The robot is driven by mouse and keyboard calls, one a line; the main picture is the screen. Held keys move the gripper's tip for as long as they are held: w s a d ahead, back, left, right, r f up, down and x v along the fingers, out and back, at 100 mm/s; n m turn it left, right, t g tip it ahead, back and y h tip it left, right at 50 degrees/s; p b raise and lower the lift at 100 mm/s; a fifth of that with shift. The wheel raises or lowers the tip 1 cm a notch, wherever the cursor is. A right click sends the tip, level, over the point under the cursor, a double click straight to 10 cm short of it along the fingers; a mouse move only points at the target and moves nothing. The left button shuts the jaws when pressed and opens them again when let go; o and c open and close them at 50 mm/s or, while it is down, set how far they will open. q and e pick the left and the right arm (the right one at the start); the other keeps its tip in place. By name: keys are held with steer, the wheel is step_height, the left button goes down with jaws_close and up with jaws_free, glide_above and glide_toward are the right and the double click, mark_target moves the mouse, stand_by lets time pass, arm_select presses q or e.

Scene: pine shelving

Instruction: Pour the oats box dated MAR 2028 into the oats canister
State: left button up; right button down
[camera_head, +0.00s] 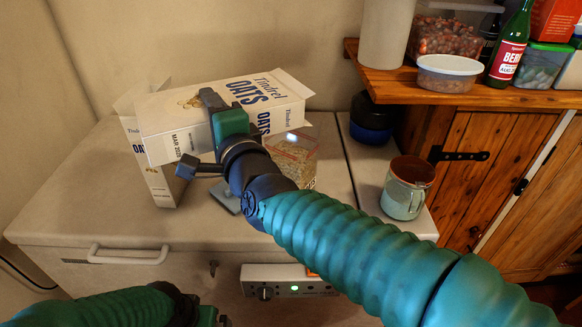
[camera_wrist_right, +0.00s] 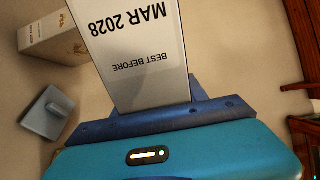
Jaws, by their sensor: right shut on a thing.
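My right gripper (camera_head: 200,133) is shut on the oats box (camera_head: 160,118), a white Tindrel carton held on its side above the counter. Its printed panel reads MAR 2028, also legible in the right wrist view (camera_wrist_right: 130,45). Its right end is over or near a clear canister (camera_head: 300,165) holding oats, partly hidden by my arm and the box. I cannot tell whether oats are flowing. A second oats box (camera_head: 162,185) stands behind and left of the held one, mostly covered. My left gripper (camera_head: 222,320) is barely in view at the bottom edge.
A grey block-like item (camera_wrist_right: 48,113) lies on the counter near the second box. A green mug (camera_head: 402,198) stands at the counter's right. A wooden shelf (camera_head: 400,85) at right holds containers and a green bottle (camera_head: 508,48). A dark blue jar (camera_head: 370,120) sits below it.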

steer(key=shift+r, duration=0.35)
stand_by(0.4)
steer(key=shift+d+r+m+b, duration=0.1)
steer(key=shift+r+m+b, duration=0.1)
steer(key=shift+m+b, duration=0.1)
steer(key=shift+r, duration=0.1)
steer(key=shift+w+d+r+m+b, duration=0.1)
steer(key=shift+d+r+m+b, duration=0.05)
steer(key=shift+r+m+b, duration=0.2)
stand_by(0.5)
steer(key=shift+r, duration=0.15)
steer(key=shift+w+d+r+m, duration=0.1)
steer(key=shift+d+r+m, duration=0.05)
steer(key=shift+r+m, duration=0.25)
stand_by(0.5)
